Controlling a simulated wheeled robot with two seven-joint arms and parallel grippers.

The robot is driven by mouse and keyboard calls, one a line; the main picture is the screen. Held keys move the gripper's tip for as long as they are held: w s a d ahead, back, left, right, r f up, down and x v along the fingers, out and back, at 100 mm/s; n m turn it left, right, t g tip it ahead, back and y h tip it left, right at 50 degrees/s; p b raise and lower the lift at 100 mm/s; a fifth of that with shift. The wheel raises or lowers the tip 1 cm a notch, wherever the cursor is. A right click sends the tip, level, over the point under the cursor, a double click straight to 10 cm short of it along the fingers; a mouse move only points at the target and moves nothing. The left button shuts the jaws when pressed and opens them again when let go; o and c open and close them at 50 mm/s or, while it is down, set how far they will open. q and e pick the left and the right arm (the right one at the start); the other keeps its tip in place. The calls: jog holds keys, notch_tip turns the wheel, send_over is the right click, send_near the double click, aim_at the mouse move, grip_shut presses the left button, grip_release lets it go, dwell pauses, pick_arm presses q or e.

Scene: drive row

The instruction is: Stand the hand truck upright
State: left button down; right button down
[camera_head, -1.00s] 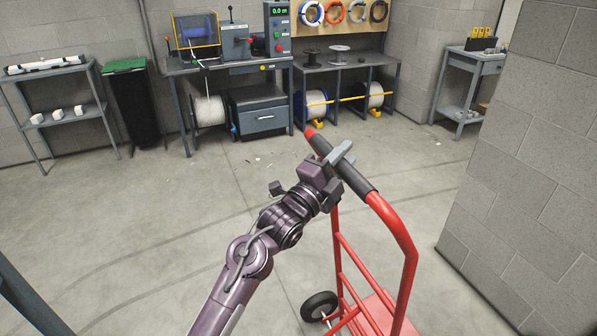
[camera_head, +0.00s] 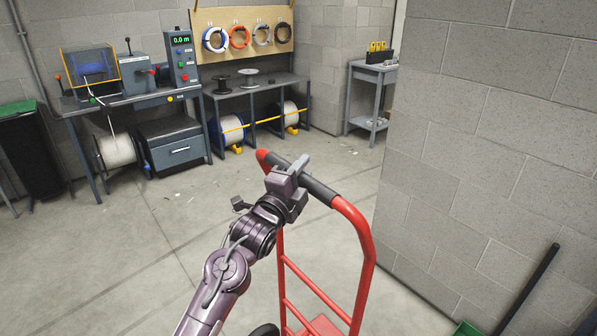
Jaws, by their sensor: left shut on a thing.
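The red hand truck (camera_head: 366,262) stands in the lower middle of the head view, its frame running down out of the bottom edge. Its top handle bar has a dark grip (camera_head: 319,190) and a red end. My left gripper (camera_head: 293,172) is shut on the dark grip, near its left part. Part of one dark wheel (camera_head: 264,330) shows at the bottom edge. The foot of the hand truck is out of view, so I cannot tell exactly how far it tilts. My right gripper is not in view.
A grey block wall (camera_head: 470,150) rises close on the right. A dark pole (camera_head: 530,288) and a green thing (camera_head: 468,328) are at its foot. A workbench (camera_head: 135,100) with machines and cable reels stands at the back.

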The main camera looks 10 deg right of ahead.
pick_arm(q)
jog(key=shift+d+r, duration=0.1)
jog(key=shift+r, duration=0.3)
jog(key=c, duration=1.4)
grip_release()
jog(key=shift+d, duration=0.1)
jog(key=o, duration=0.3)
jog(key=shift+d+f, duration=0.1)
jog(key=shift+f, duration=0.05)
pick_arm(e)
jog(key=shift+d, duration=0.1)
pick_arm(q)
jog(key=shift+f, duration=0.2)
jog(key=shift+f, duration=0.2)
jog(key=r+b+v, duration=0.1)
jog(key=b+v, duration=0.1)
jog(key=v, duration=0.5)
jog(key=shift+s+a+f, duration=0.2)
jog(key=shift+a, duration=0.15)
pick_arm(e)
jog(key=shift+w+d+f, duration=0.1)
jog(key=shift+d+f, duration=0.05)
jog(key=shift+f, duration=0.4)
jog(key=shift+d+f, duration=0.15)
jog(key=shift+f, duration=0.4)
